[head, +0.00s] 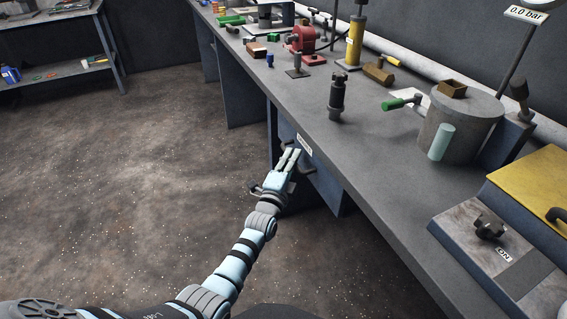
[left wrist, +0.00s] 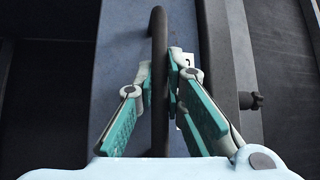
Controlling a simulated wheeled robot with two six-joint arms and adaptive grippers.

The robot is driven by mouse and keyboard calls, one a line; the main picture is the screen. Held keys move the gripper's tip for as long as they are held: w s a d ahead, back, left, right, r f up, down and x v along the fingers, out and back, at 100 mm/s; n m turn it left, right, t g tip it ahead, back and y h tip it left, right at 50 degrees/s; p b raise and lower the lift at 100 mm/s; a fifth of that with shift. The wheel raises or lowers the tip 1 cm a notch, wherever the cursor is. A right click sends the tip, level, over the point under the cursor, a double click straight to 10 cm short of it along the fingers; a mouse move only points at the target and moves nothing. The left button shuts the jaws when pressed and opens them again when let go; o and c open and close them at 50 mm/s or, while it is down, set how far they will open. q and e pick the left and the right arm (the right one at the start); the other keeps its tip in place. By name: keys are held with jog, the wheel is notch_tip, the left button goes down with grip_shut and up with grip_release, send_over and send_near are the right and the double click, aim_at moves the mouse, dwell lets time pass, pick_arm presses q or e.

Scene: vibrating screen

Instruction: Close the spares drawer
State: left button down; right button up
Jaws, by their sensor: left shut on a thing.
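The spares drawer shows as a blue front (left wrist: 122,55) under the bench edge in the left wrist view, with a dark vertical bar handle (left wrist: 158,40) and a partly hidden white label. My left gripper (head: 291,155) is beside the bench's front edge, below the worktop, in the head view. In the left wrist view its teal-padded fingers (left wrist: 158,88) are on either side of the handle bar and shut on it. The fingers and arm hide part of the front, and I cannot tell how far the drawer stands out. My right gripper is not in view.
The long grey bench (head: 370,165) runs along the right, carrying a dark upright fitting (head: 337,97), a grey drum (head: 462,125) and a yellow-topped unit (head: 535,185). The speckled floor (head: 130,170) left of my arm is clear. Another bench (head: 60,75) stands far left.

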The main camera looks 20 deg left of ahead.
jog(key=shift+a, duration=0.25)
pick_arm(q)
jog(key=c, duration=1.7)
grip_release()
jog(key=shift+w+d, duration=0.2)
jog(key=shift+w, duration=0.05)
jog(key=shift+o, duration=0.2)
jog(key=shift+a, duration=0.1)
jog(key=shift+s, duration=0.1)
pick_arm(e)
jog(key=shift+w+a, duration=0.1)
pick_arm(q)
jog(key=s+f, duration=0.1)
jog(key=s, duration=1)
jog(key=shift+s+d+f, duration=0.2)
jog(key=shift+s+f, duration=0.15)
jog(key=shift+s, duration=0.05)
